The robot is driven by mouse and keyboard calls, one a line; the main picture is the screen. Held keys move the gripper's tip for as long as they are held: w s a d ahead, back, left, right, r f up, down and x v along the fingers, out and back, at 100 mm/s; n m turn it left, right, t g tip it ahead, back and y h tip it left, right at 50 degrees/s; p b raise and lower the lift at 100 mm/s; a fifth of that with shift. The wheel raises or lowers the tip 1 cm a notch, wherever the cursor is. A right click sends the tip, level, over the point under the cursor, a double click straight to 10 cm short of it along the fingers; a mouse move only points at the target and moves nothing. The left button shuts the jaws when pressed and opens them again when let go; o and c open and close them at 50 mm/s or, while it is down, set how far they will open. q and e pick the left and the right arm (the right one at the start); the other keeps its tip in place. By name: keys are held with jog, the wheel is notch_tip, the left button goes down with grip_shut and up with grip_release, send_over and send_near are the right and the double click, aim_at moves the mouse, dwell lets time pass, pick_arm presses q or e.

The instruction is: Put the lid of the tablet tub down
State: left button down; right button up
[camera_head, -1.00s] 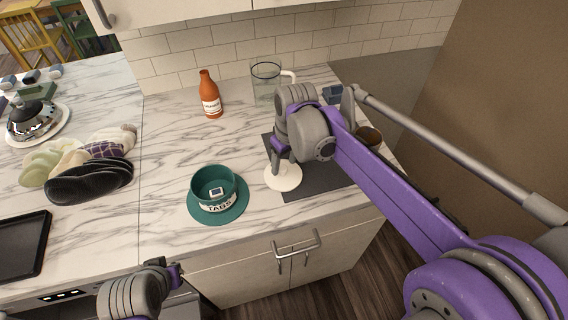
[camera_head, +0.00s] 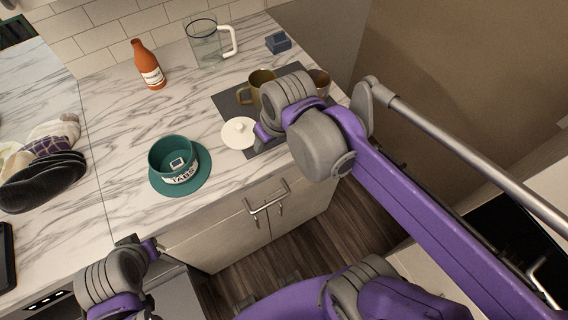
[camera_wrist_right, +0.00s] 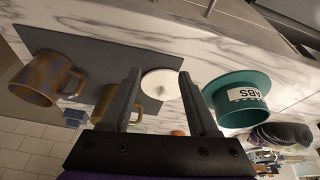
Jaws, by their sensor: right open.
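The white round lid (camera_head: 238,133) with a small knob lies flat at the left edge of the dark mat, partly on the marble counter. It also shows in the right wrist view (camera_wrist_right: 160,83), framed between my fingers. My right gripper (camera_head: 262,137) is open and empty, just right of the lid and apart from it. The teal tub (camera_head: 171,157) marked TABS stands open on a teal saucer (camera_head: 200,181), left of the lid, with a small white and blue tablet inside. My left gripper (camera_head: 148,246) is at the lower left, in front of the counter; its fingers are unclear.
Two brownish mugs (camera_head: 256,86) stand on the dark mat (camera_head: 228,104). Behind are an orange bottle (camera_head: 149,68), a glass jug (camera_head: 207,45) and a blue-grey block (camera_head: 278,42). Dark and pale mitts (camera_head: 45,180) lie left. Marble between tub and bottle is clear.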

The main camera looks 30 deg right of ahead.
jog(key=s+d+f+m+t, duration=0.1)
jog(key=s+f+m, duration=0.1)
jog(key=s+f, duration=0.5)
jog(key=shift+d+f+t, duration=0.2)
jog(key=shift+f+t, duration=0.1)
jog(key=shift+t, duration=0.1)
